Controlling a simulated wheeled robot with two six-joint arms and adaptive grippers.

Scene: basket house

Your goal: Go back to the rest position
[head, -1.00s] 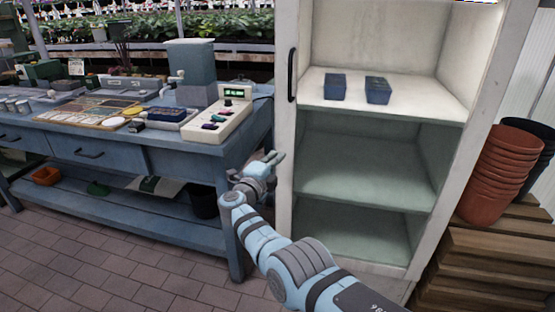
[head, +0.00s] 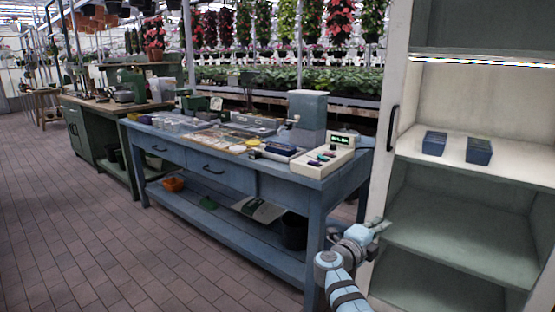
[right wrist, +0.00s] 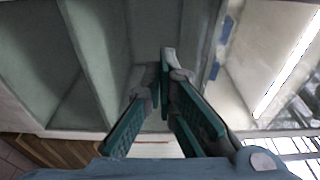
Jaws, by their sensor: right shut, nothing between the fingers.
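My right gripper (head: 378,227) is in the lower right of the head view, in front of the white cabinet's left edge and right of the blue workbench (head: 210,174). It is shut and holds nothing. In the right wrist view, its two green-padded fingers (right wrist: 167,62) come together at the tips, with the cabinet shelves behind. My left gripper is not in view.
The open white cabinet (head: 403,65) stands on the right, with two blue boxes (head: 434,143) (head: 479,151) on a shelf. The workbench carries trays and a control box (head: 325,160). A green bench (head: 92,132) stands further left. The brick floor (head: 60,235) at left is clear.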

